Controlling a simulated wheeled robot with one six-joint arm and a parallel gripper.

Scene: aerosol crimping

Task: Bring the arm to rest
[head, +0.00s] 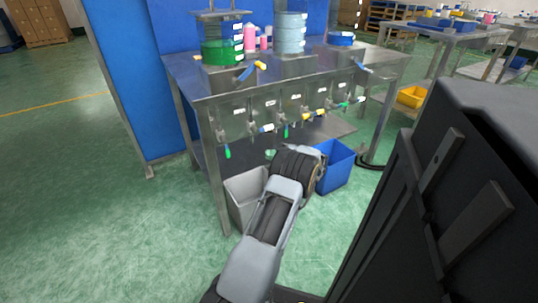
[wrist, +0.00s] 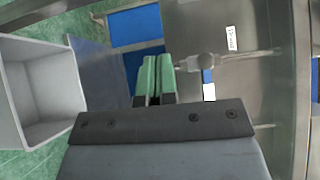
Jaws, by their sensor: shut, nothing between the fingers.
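My arm (head: 265,225) reaches up from the bottom of the head view towards the front of a steel workbench (head: 300,72). Its fingers are hidden behind the wrist there. In the wrist view my gripper (wrist: 154,80) shows two green fingertips close together, shut and empty. Just past the fingertips is the steel front panel (wrist: 215,30) with a small white label and a round metal fitting. I cannot tell whether the fingertips touch anything.
A grey bin (head: 240,198) stands under the bench, left of my arm; it fills the wrist view's left side (wrist: 20,125). A blue bin (head: 337,168) stands to the right. Several coloured-handled valves (head: 285,130) line the bench front. Green floor (head: 90,215) is clear at left.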

